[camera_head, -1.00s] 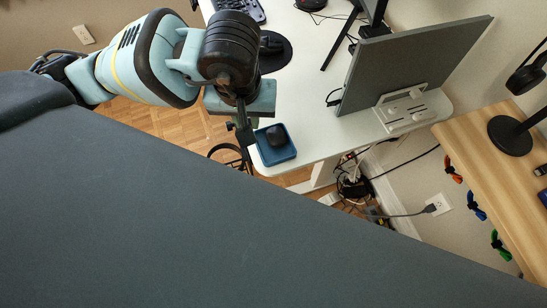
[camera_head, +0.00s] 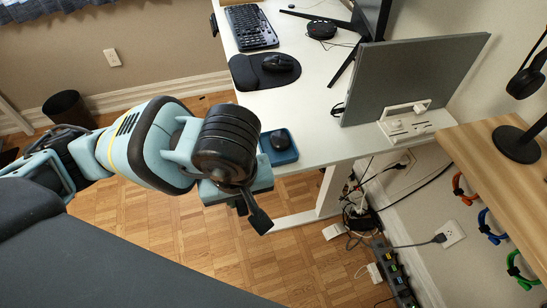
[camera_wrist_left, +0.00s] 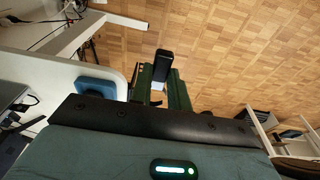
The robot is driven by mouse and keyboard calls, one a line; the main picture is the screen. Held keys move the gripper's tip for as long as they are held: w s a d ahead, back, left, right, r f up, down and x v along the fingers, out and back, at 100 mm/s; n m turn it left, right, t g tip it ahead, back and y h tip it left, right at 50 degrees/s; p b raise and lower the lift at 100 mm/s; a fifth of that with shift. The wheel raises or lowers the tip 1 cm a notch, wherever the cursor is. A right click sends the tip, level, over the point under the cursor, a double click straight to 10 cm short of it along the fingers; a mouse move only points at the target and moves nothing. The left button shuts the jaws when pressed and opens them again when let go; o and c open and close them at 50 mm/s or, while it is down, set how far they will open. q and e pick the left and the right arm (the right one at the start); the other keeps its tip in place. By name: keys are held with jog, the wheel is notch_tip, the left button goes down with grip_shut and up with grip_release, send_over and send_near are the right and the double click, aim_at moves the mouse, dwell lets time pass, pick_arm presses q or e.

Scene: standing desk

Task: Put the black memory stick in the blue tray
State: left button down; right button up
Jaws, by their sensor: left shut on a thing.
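My left gripper (camera_head: 246,206) is out past the desk's front edge, above the wooden floor. In the left wrist view its fingers (camera_wrist_left: 163,88) are closed on a black memory stick (camera_wrist_left: 163,64), which sticks out beyond the fingertips. In the head view the stick (camera_head: 260,221) shows as a dark piece below the gripper. The blue tray (camera_head: 291,156) sits at the near corner of the white desk, up and right of the gripper and apart from it. The tray also shows in the left wrist view (camera_wrist_left: 85,82). My right gripper is out of view.
The white desk (camera_head: 310,105) holds a keyboard (camera_head: 250,27), a mouse on a black pad (camera_head: 245,72) and a monitor (camera_head: 415,75). Cables and a power strip (camera_head: 395,275) lie below on the right. A wooden shelf (camera_head: 485,150) is at right. Open floor lies below the gripper.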

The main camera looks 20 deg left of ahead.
pick_arm(q)
send_over(269, 151)
jog(key=s, duration=0.2)
jog(key=shift+s+d+f, duration=0.2)
jog(key=shift+d+f, duration=0.25)
jog(key=shift+f, duration=0.35)
jog(key=shift+w+f+p, duration=0.2)
jog(key=shift+w+p, duration=0.05)
jog(key=shift+p, duration=0.05)
notch_tip(269, 151, down, 2)
jog(key=shift+f, duration=0.25)
jog(key=shift+s+f, duration=0.3)
jog(key=shift+f, duration=0.15)
jog(key=c, duration=1.3)
grip_release()
jog(key=shift+w+f, duration=0.1)
jog(key=shift+f, duration=0.05)
jog(key=shift+c, duration=0.2)
jog(key=shift+a+r, duration=0.1)
jog(key=shift+r, duration=0.45)
notch_tip(269, 151, up, 11)
jog(key=s+d, duration=0.1)
jog(key=shift+r+p, duration=0.15)
jog(key=shift+p, duration=0.15)
